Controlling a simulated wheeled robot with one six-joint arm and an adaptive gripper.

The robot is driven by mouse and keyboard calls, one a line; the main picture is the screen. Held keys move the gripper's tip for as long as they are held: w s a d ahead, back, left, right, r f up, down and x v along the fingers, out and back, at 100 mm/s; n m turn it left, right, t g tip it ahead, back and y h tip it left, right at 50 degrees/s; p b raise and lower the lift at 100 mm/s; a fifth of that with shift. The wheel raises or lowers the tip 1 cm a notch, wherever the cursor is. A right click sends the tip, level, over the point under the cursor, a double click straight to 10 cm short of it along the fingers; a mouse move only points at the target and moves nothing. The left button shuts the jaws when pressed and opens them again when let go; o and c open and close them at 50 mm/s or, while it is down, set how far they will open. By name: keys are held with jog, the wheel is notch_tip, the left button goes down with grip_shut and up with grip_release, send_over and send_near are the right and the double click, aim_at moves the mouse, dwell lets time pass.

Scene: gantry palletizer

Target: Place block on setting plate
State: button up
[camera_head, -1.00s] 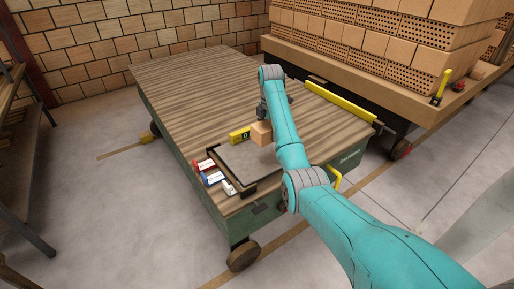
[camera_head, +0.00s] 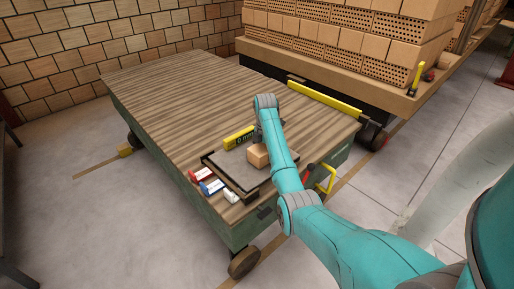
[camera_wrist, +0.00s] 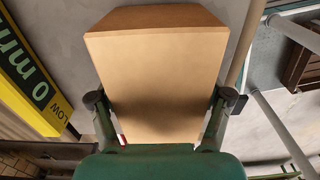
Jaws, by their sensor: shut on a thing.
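The tan block (camera_head: 258,156) is over the back right part of the grey setting plate (camera_head: 236,171), which has a dark rim and lies on the wooden cart top. In the wrist view the block (camera_wrist: 158,75) fills the middle, with a dark finger pressed on each side. My gripper (camera_wrist: 158,103) is shut on the block. In the head view my arm hides most of the gripper. I cannot tell whether the block touches the plate or hangs just above it.
A yellow marker reading "0 mm" (camera_head: 239,138) stands at the plate's back edge, close to the block. Red, blue and white small items (camera_head: 211,186) line its left edge. The cart top (camera_head: 180,85) behind is clear.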

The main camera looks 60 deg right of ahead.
jog(key=shift+d+f, duration=0.1)
jog(key=shift+f, duration=0.1)
jog(key=o, duration=1.8)
jog(key=shift+f, duration=0.1)
jog(key=shift+c, duration=0.2)
